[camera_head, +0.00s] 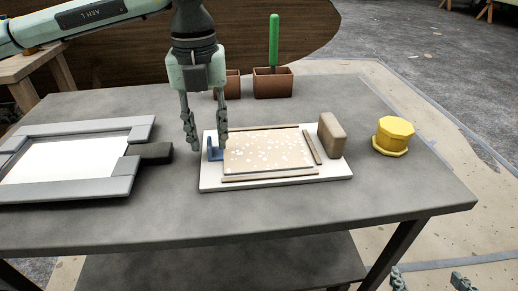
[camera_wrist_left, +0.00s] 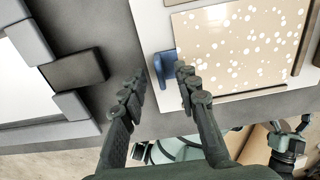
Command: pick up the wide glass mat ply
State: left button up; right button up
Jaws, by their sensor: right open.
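A beige, white-speckled sheet (camera_head: 265,152), which looks like the wide glass mat ply, lies flat on a white board (camera_head: 290,183) between thin wooden strips. A blue tab (camera_head: 215,154) stands at its left edge. The sheet (camera_wrist_left: 240,45) and blue tab (camera_wrist_left: 165,67) also show in the left wrist view. My left gripper (camera_head: 208,148) points down over the board's left edge, fingers apart and empty, near the blue tab; its fingers (camera_wrist_left: 160,80) show in its wrist view. My right gripper (camera_head: 430,280) is open, partly visible at the lower right, away from the sheet.
A grey frame (camera_head: 75,126) with a white panel and a dark block (camera_head: 150,152) lies at left. A brown block (camera_head: 331,135) stands on the board's right end. A yellow pot (camera_head: 393,135) is further right. Terracotta boxes (camera_head: 272,83) stand behind. The table's front (camera_head: 300,215) is clear.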

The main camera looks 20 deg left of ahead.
pick_arm(q)
jog(key=shift+f, duration=0.5)
grip_shut()
jog(key=shift+r, duration=0.1)
